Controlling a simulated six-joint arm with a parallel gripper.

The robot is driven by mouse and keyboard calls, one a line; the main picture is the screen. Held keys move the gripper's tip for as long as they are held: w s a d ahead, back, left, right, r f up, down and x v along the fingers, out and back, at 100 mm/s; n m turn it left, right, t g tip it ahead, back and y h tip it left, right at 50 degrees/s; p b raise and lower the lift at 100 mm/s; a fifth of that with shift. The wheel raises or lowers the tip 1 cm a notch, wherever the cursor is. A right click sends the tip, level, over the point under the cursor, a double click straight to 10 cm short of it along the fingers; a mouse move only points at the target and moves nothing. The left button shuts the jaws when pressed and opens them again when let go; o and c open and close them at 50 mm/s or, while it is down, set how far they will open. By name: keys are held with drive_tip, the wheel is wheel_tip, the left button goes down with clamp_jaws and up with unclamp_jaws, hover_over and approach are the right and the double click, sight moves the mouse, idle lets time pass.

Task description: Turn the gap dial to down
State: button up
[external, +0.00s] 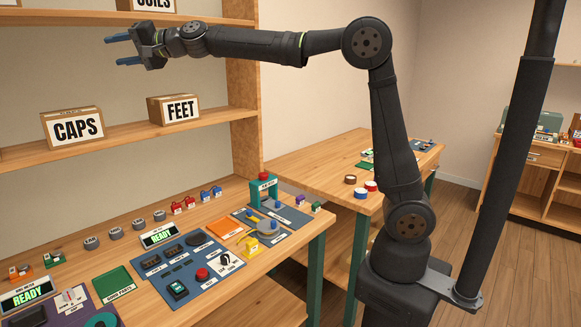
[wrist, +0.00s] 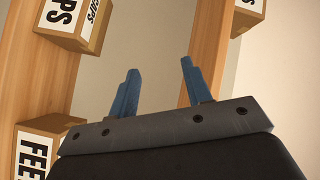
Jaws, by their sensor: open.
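A dial with a black knob on a white plate (external: 225,260) sits on the blue-grey panel on the bench in the external view. Another dial with a pale knob (external: 69,295) sits on the purple panel at the lower left. The lettering by both is too small to tell which is the gap dial, and I cannot tell their settings. My gripper (external: 123,49) is high up by the shelves, far above the bench. Its two blue fingers are apart and empty, as the wrist view also shows (wrist: 160,68). No dial is in the wrist view.
CAPS (external: 73,127) and FEET (external: 175,110) boxes stand on the shelf below my gripper. Near the black-knob dial are a red button (external: 202,274), a READY display (external: 159,235), a yellow part (external: 251,246) and a teal press (external: 264,190). The air above the bench is clear.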

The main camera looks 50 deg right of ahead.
sight(77, 295)
drive_tip(key=w+a+f+m+g, duration=0.1)
drive_tip(key=a+f+m+g, duration=0.15)
drive_tip(key=f, duration=0.95)
drive_tip(key=a+f+m+g, duration=0.2)
drive_tip(key=a+f+g, duration=0.2)
drive_tip(key=f, duration=0.8)
drive_tip(key=s+a+f+m+g, duration=0.1)
drive_tip(key=s+f+m+g, duration=0.1)
drive_tip(key=f, duration=0.6)
drive_tip(key=s+a+f+m+g+y, duration=0.1)
drive_tip(key=s+f+m+g, duration=0.1)
drive_tip(key=f, duration=0.7)
drive_tip(key=s+a+f+m+g+y, duration=0.1)
drive_tip(key=s+a+f+m+g, duration=0.1)
drive_tip(key=f+m, duration=0.3)
drive_tip(key=shift+s+f, duration=0.3)
drive_tip(key=shift+f, duration=0.3)
drive_tip(key=shift+s+f, duration=0.25)
drive_tip(key=shift+f, duration=0.4)
drive_tip(key=shift+s+f, duration=0.3)
drive_tip(key=shift+f, duration=0.3)
drive_tip(key=shift+s+a+f, duration=0.1)
drive_tip(key=shift+a+f, duration=0.1)
drive_tip(key=x, duration=1.6)
drive_tip(key=shift+s+a, duration=0.1)
drive_tip(key=shift+a, duration=0.35)
drive_tip(key=shift+c, duration=0.3)
